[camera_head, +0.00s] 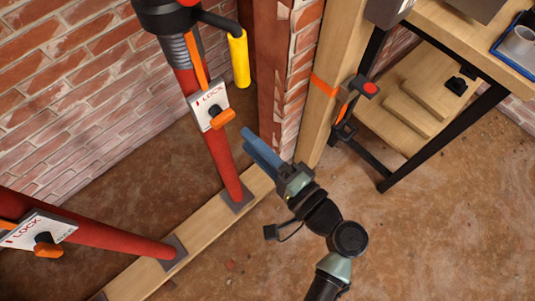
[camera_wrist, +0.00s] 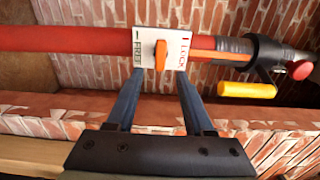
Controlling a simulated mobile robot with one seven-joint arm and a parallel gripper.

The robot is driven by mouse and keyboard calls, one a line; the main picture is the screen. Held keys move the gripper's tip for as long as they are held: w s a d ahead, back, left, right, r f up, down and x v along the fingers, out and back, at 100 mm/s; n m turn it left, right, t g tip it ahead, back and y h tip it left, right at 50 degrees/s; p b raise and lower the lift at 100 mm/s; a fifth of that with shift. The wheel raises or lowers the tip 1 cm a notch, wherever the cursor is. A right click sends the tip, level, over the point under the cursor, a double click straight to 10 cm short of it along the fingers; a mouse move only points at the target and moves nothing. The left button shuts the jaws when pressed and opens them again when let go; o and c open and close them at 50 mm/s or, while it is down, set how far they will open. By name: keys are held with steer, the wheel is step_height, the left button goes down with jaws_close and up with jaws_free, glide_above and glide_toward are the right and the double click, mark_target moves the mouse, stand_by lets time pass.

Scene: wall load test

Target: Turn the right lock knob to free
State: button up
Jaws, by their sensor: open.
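The right lock knob (camera_head: 222,118) is an orange lever on a white plate (camera_head: 207,98) fixed to the right red prop (camera_head: 225,160). In the wrist view the knob (camera_wrist: 160,55) stands upright in the picture, across the prop, between FREE on the left and LOCK on the right of the plate (camera_wrist: 147,67). My gripper (camera_head: 250,138) is open and empty, with blue fingers. In the head view its tips are right of and below the knob, apart from it. In the wrist view the fingers (camera_wrist: 158,84) lie either side of the knob's line, near the plate's lower edge.
A second red prop (camera_head: 100,237) with its own LOCK plate and orange knob (camera_head: 47,245) is at the lower left. A yellow handle (camera_head: 239,58) hangs near the right prop's top. Brick wall and a timber post (camera_head: 335,75) stand close to my gripper.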

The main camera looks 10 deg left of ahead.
steer(key=v, duration=0.4)
steer(key=shift+s, duration=0.1)
stand_by(0.4)
steer(key=w+d+r+n+t+h, duration=0.1)
steer(key=w+r+n+t+h, duration=0.1)
steer(key=w+r, duration=0.45)
steer(key=w+r+n+t+h, duration=0.2)
steer(key=w+r+h, duration=0.15)
steer(key=r, duration=0.55)
steer(key=w+d+r+n+t+h, duration=0.1)
steer(key=w+r+n+t+h, duration=0.15)
steer(key=w+r, duration=0.4)
steer(key=s+d+r+n+t+h, duration=0.1)
steer(key=s+r+t+h, duration=0.35)
steer(key=r, duration=1.05)
steer(key=s+d+r+n+t+h, duration=0.1)
steer(key=s+r+t, duration=0.4)
steer(key=s+r, duration=0.7)
step_height(320, 180, up, 25)
steer(key=w+p, duration=0.2)
steer(key=p, duration=1.9)
steer(key=shift+w+m+h, duration=0.35)
